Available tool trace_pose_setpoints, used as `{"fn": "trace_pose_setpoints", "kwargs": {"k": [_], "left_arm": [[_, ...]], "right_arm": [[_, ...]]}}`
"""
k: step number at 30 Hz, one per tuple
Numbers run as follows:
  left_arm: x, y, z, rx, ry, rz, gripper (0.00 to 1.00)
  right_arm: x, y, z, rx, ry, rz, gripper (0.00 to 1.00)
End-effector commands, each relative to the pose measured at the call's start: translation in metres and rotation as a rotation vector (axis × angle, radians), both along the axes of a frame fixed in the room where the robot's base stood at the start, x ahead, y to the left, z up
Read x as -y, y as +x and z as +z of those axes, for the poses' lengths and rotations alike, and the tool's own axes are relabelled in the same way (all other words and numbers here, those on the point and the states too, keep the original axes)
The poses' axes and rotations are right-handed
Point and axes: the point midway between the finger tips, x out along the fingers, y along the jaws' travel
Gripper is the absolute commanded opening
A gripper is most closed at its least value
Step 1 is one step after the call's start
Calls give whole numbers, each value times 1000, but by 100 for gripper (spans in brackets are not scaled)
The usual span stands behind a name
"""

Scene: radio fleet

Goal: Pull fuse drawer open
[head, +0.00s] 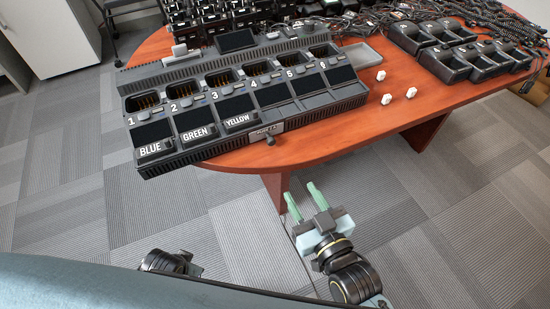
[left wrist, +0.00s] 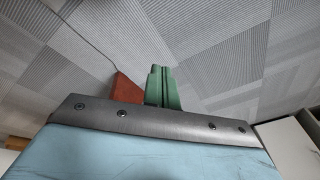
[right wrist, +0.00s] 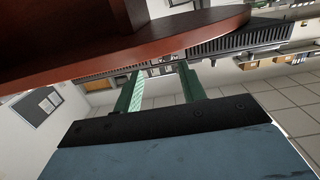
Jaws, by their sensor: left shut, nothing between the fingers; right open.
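The long dark charging station (head: 240,98) stands on the wooden table (head: 400,105) with numbered slots and BLUE, GREEN and YELLOW labels. A small metallic plate with a dark knob (head: 268,133) sits on its front face, right of the YELLOW label. It looks like the fuse drawer's front and appears flush with the face. My right gripper (head: 302,193) is open and empty in front of and below the table edge. Its green fingers also show in the right wrist view (right wrist: 160,84), apart from the table. My left gripper (left wrist: 160,75) is shut and empty, pointing at the carpet.
White small blocks (head: 388,98) lie on the table right of the station, near a shallow grey tray (head: 362,55). More dark chargers (head: 465,58) and tangled cables (head: 480,18) fill the back right. Carpet in front of the table is clear.

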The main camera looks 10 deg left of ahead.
Motion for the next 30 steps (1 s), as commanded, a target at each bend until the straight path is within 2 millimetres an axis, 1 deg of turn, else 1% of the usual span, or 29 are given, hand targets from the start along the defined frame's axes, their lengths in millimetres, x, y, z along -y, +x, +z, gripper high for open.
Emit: {"fn": "trace_pose_setpoints", "kwargs": {"k": [3,5,8,14,21,25,30], "left_arm": [[-1,4,2,7,3,0,0],[0,5,5,9,2,0,0],[3,8,11,12,0,0,0],[16,15,30,28,-18,-1,0],[31,20,62,47,-40,-2,0],[37,21,78,56,-50,-2,0],[41,20,91,61,-58,-1,0]], "right_arm": [[-6,-2,19,53,37,12,41],[-8,-1,24,63,44,14,41],[-13,7,26,67,47,13,41],[-33,37,25,67,47,13,41],[-59,76,24,64,47,13,41],[-70,92,25,64,45,13,41],[-78,104,25,63,44,13,41]]}}
